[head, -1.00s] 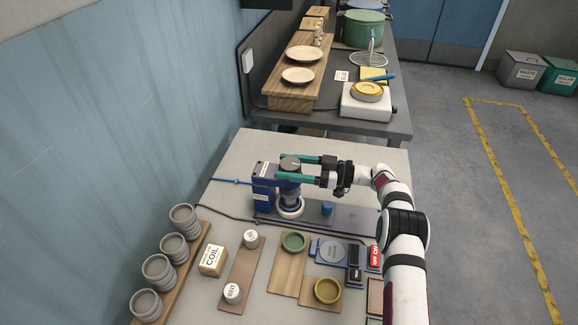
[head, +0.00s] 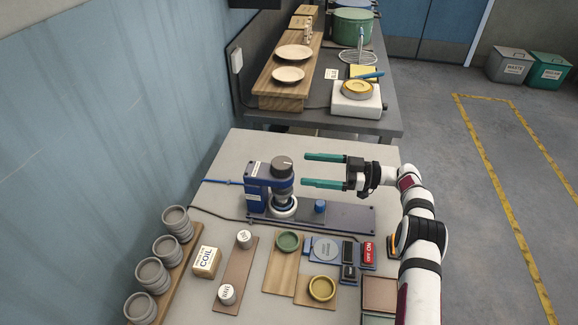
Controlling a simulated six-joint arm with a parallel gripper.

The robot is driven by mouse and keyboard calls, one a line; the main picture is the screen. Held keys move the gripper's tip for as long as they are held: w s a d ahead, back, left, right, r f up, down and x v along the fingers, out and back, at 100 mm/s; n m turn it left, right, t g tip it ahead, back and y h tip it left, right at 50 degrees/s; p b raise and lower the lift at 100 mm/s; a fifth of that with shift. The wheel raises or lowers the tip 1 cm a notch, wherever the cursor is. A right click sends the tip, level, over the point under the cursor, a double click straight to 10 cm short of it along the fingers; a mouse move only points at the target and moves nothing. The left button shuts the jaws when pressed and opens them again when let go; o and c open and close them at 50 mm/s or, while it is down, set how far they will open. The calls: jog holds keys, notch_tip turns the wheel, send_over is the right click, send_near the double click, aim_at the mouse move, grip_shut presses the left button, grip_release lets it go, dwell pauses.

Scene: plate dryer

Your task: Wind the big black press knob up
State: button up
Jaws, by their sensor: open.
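The big black press knob (head: 283,162) sits on top of the blue press (head: 258,188), with a pale mark line on its top face. Below it are the press's blue and metal column and a white round seat (head: 283,207). My gripper (head: 314,170) is open and empty. Its two teal fingers point left towards the knob, with their tips a little to the right of it and apart from it. The knob is fully in view.
A small blue knob (head: 320,206) stands on the press's base plate. In front are a green dish (head: 288,241), a yellow dish (head: 322,288), a scale (head: 325,249) and a red ON/OFF switch (head: 368,251). Stacked grey cups (head: 153,273) stand at left.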

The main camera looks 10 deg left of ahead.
jog(key=d, duration=0.3)
jog(key=shift+d, duration=0.3)
